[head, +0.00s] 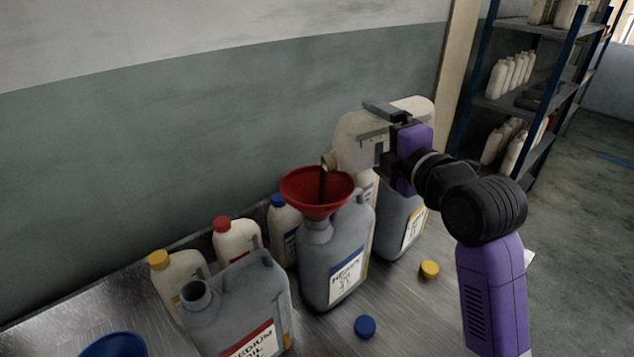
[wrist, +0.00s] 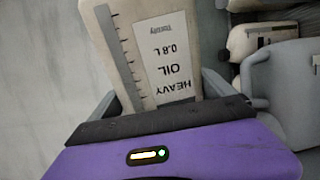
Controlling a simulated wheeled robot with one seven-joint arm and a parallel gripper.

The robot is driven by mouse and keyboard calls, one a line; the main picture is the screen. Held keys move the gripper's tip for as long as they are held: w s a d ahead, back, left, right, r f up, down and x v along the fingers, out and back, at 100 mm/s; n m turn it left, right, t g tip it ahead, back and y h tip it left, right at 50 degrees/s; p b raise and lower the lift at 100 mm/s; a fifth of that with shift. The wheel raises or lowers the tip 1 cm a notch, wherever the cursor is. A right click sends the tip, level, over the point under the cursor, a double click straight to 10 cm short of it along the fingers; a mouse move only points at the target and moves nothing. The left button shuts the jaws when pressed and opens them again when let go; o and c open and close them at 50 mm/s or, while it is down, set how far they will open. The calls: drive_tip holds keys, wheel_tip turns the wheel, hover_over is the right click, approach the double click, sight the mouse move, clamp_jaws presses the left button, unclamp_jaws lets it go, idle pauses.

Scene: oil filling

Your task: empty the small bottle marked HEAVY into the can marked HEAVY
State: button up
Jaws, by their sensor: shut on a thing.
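The pale small bottle (head: 353,135) is tipped nearly on its side with its mouth down to the left. Its label reads HEAVY OIL 0.8 L in the wrist view (wrist: 170,62). My gripper (head: 381,127) is shut on the bottle's body. A dark stream runs from the mouth into a red funnel (head: 312,204). The funnel sits upright in the neck of the grey can marked HEAVY (head: 316,258), which stands upright on the bench. The oil level inside the bottle and the can is hidden.
A grey MEDIUM can (head: 235,298) stands open at front left, another grey can (head: 398,228) at right. Bottles with yellow (head: 180,272), red (head: 238,240) and blue (head: 285,225) caps stand behind. Loose blue (head: 365,327) and yellow (head: 429,269) caps lie on the bench (head: 400,300).

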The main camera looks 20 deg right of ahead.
sight(375, 128)
drive_tip(key=shift+a+r+n+b, duration=0.25)
drive_tip(key=shift+a+r+n, duration=0.3)
drive_tip(key=shift+r+n, duration=0.3)
drive_tip(key=shift+a+r+n+b, duration=0.2)
drive_tip(key=shift+a+r+n, duration=0.4)
drive_tip(key=shift+n, duration=0.45)
idle(3.0)
